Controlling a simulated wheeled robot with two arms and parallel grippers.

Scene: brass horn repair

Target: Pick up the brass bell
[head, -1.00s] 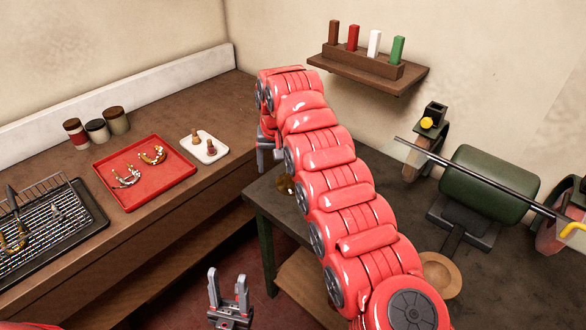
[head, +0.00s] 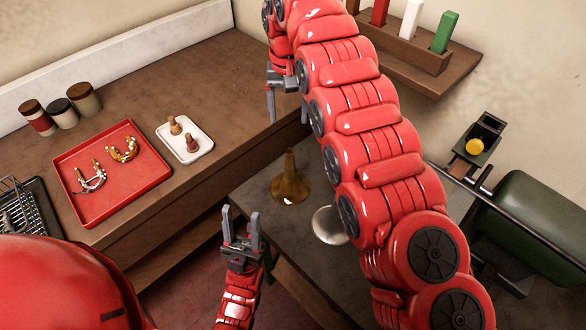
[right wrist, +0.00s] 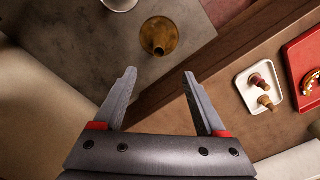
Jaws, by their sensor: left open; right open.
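The brass bell (head: 290,186) stands flared end down on the dark grey table, its narrow end up. It also shows from above in the right wrist view (right wrist: 160,36), beyond the fingertips. My right gripper (head: 288,115) is open and empty, above and behind the bell in the head view. In the right wrist view its spread fingers (right wrist: 159,73) point toward the bell, without touching it. My left gripper (head: 241,212) is open and empty, fingers up, in front and to the left of the bell.
A silver bell-shaped piece (head: 329,225) stands near the brass bell, partly hidden by my right arm. The brown workbench holds a red tray (head: 70,204) with two brass parts, a white tray (head: 166,141) with two small pieces, and jars (head: 62,113). A wall shelf (head: 440,80) hangs behind.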

